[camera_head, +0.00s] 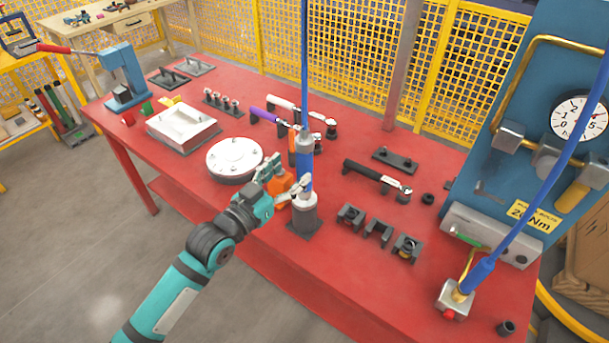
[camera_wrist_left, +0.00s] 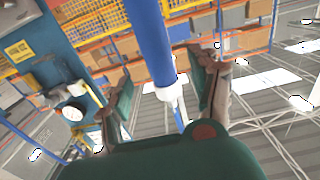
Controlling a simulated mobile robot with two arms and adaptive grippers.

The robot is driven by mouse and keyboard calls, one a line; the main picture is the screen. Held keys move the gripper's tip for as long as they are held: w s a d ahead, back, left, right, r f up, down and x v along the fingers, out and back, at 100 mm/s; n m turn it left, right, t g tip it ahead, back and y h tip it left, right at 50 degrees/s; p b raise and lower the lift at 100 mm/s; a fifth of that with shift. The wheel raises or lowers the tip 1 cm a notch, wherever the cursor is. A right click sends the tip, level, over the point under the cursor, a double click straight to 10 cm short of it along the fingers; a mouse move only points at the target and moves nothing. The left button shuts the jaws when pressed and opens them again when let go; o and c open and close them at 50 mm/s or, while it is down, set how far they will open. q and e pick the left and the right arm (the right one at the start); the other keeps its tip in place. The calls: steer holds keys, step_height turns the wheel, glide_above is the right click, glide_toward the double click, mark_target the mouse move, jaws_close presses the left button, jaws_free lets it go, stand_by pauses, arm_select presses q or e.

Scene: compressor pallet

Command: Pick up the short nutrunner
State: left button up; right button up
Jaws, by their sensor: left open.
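An upright grey and blue tool, which looks like the short nutrunner (camera_head: 304,146), stands in a grey holder (camera_head: 303,217) near the red table's front edge. A blue hose runs up from its top. My left gripper (camera_head: 289,174) is open at the tool's blue middle, its lower finger overlapping it in the head view. In the left wrist view, a blue shaft with a white collar (camera_wrist_left: 169,92) passes between the open fingers of the left gripper (camera_wrist_left: 163,82). Contact cannot be told. My right gripper is not in view.
Orange parts (camera_head: 281,184) sit just behind the gripper. A round white flange (camera_head: 234,157) and a white tray (camera_head: 183,130) lie to the left. Black holders (camera_head: 378,231) and a black-handled wrench (camera_head: 377,177) lie to the right. A blue torque stand (camera_head: 545,130) fills the right.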

mark_target(299, 166)
arm_select(q)
steer(key=shift+w+d, duration=0.4)
steer(key=shift+w, duration=0.05)
steer(key=shift+w+d, duration=0.2)
steer(key=shift+w, duration=0.1)
steer(key=x, duration=0.1)
steer(key=p+x, duration=0.1)
steer(key=x, duration=0.1)
steer(key=shift+w+d+f+p, duration=0.1)
steer(key=shift+w+f+p, duration=0.1)
steer(key=shift+f+p, duration=0.15)
steer(key=shift+w+d+f, duration=0.15)
steer(key=shift+w+d, duration=0.15)
steer(key=shift+w, duration=0.1)
steer(key=shift+s, duration=0.1)
steer(key=shift+c, duration=1.1)
jaws_close()
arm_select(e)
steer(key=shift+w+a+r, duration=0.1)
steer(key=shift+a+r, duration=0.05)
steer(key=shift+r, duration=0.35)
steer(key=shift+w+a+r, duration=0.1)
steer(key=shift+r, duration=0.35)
